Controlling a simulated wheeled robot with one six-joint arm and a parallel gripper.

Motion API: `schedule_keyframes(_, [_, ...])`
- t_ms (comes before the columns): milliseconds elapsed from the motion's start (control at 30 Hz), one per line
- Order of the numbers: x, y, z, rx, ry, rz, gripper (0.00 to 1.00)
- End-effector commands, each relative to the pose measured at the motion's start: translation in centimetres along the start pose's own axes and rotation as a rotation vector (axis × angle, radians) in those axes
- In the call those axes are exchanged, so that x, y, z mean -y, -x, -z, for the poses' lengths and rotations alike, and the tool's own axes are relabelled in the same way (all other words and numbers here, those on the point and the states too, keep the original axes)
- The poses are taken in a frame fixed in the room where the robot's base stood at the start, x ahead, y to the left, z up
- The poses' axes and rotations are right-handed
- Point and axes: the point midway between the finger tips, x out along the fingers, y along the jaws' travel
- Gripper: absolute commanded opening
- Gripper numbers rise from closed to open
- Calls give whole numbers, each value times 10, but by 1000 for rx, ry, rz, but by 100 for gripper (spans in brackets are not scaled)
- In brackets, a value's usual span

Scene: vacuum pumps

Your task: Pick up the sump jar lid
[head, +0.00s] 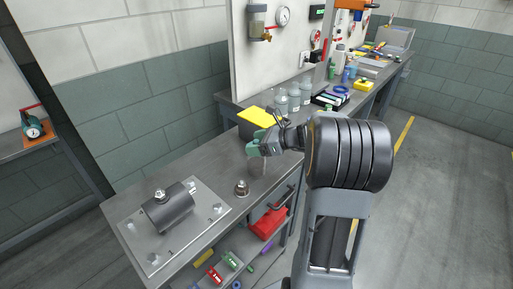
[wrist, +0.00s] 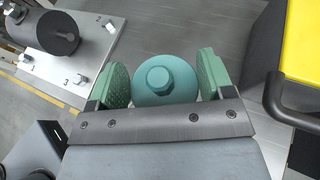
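The sump jar lid (wrist: 166,80) is a round teal cap with a raised hexagonal knob. In the wrist view it sits between the two green finger pads of my gripper (wrist: 165,85). The pads stand wide apart, one on each side, with what look like thin gaps at the lid's edges. I cannot tell for sure whether they touch it. In the head view my gripper (head: 262,145) is above the workbench, beside a black box with a yellow top. A clear shape, perhaps the jar, shows faintly below it; the lid is mostly hidden there by the gripper.
A metal plate with a dark cylinder (head: 168,208) lies at the bench's near left. A small metal fitting (head: 241,188) stands near the gripper. The black box with its yellow top (head: 258,117) is close behind. Several glass jars (head: 294,97) stand farther back.

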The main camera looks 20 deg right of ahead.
Motion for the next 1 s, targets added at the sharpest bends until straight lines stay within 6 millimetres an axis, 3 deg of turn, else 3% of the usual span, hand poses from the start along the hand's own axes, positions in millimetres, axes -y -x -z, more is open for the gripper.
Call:
schedule_keyframes(233, [0,0,0,0,0,0,51])
schedule_keyframes(533, [0,1,-2,0,1,1,51])
schedule_keyframes(733, [0,8,-19,1,4,2,50])
schedule_keyframes(833, [1,17,-33,1,3,3,50])
schedule_keyframes(1000, [2,55,-51,1,4,6,50])
